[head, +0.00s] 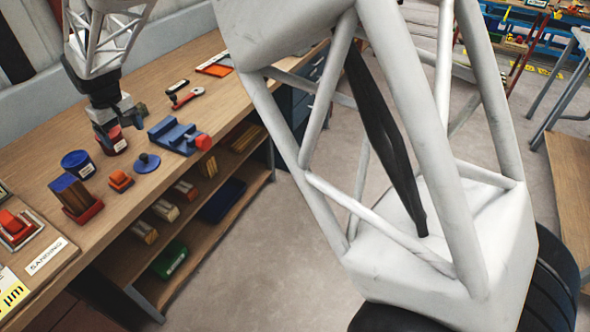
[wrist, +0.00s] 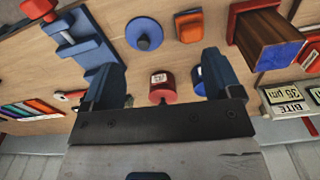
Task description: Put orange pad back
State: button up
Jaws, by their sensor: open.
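A small orange pad (head: 121,181) lies on the wooden bench, between a blue round-handled piece and a blue block in a red base. It also shows at the top of the wrist view (wrist: 189,25). My gripper (head: 118,133) is above the bench towards the back. It is open, and its two blue fingers (wrist: 160,80) are spread with nothing held between them. A red can (wrist: 161,87) with a white label appears between the fingers in the wrist view; whether it is touched cannot be told. The orange pad is clear of the fingers.
A blue vise (head: 178,136) with a red end stands right of my gripper. Near the orange pad are the blue round-handled piece (head: 147,163), the blue block in its red base (head: 74,194) and a blue can (head: 78,164). An orange-red block (head: 14,224) sits in a tray at left.

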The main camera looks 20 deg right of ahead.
jog(key=s+d+r+m, duration=0.1)
jog(key=s+d+r, duration=0.35)
jog(key=d, duration=0.45)
jog(key=s+d+r+m+t, duration=0.1)
jog(key=s+d+r+m, duration=0.15)
jog(key=s+d, duration=0.4)
jog(key=s+d+r+m, duration=0.1)
jog(key=s+d+r, duration=0.25)
jog(key=d, duration=0.65)
jog(key=s+d+f+m, duration=0.1)
jog(key=s+d+m, duration=0.1)
jog(key=s+d, duration=0.6)
jog(key=s+d+f+m+t, duration=0.1)
jog(key=s+d, duration=0.7)
jog(key=s, duration=0.6)
jog(key=shift+s+m, duration=0.35)
jog(key=shift+s, duration=0.05)
